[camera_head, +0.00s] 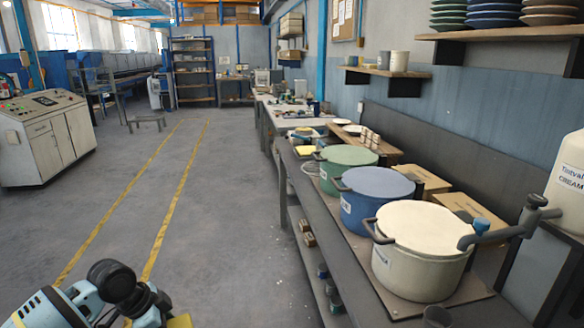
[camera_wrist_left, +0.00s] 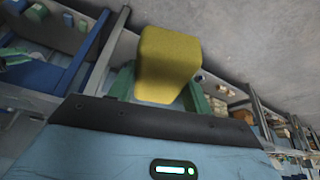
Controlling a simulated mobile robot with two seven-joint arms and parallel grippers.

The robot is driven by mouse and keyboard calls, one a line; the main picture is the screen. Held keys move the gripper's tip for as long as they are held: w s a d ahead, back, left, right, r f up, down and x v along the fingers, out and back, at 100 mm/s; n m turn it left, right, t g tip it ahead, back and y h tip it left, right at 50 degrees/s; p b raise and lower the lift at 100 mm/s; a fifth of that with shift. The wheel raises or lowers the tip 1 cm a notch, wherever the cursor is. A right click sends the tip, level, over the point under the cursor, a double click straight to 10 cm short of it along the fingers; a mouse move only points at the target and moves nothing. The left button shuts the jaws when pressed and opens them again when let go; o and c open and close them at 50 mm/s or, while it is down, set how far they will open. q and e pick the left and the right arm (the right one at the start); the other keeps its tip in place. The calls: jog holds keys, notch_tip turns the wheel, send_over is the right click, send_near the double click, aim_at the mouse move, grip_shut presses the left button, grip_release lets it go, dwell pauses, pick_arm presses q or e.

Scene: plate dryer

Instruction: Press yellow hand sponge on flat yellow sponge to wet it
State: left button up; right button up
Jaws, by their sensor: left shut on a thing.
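The yellow hand sponge (camera_wrist_left: 168,62) is a thick block held between the green fingers of my left gripper (camera_wrist_left: 160,88) in the left wrist view. In the head view, my left arm is low at the bottom left over the floor, and a bit of the sponge (camera_head: 180,321) shows at the bottom edge. The sponge is apart from the bench. A small yellow piece (camera_head: 305,150) lies on the bench beyond the green pot; it is too small to tell whether it is the flat yellow sponge. My right gripper is not visible.
A long workbench holds a cream pot (camera_head: 425,270), a blue pot (camera_head: 372,212) and a green pot (camera_head: 346,178). A grey spout (camera_head: 490,237) reaches over the cream pot's right side. Cardboard boxes (camera_head: 470,212) stand behind. The floor (camera_head: 215,230) left of the bench is clear.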

pick_arm(q)
jog(key=s+d+f+n+t+y, duration=0.1)
jog(key=s+d+f+n+y, duration=0.1)
jog(key=s+d+n, duration=0.2)
jog(key=s+d+f+n+t+y, duration=0.1)
jog(key=s+d+f+n+y, duration=0.1)
jog(key=s+n, duration=0.5)
jog(key=s+d+f, duration=0.1)
jog(key=s+d, duration=0.1)
jog(key=s, duration=0.1)
jog(key=shift+s+d+n, duration=0.15)
jog(key=shift+n, duration=0.15)
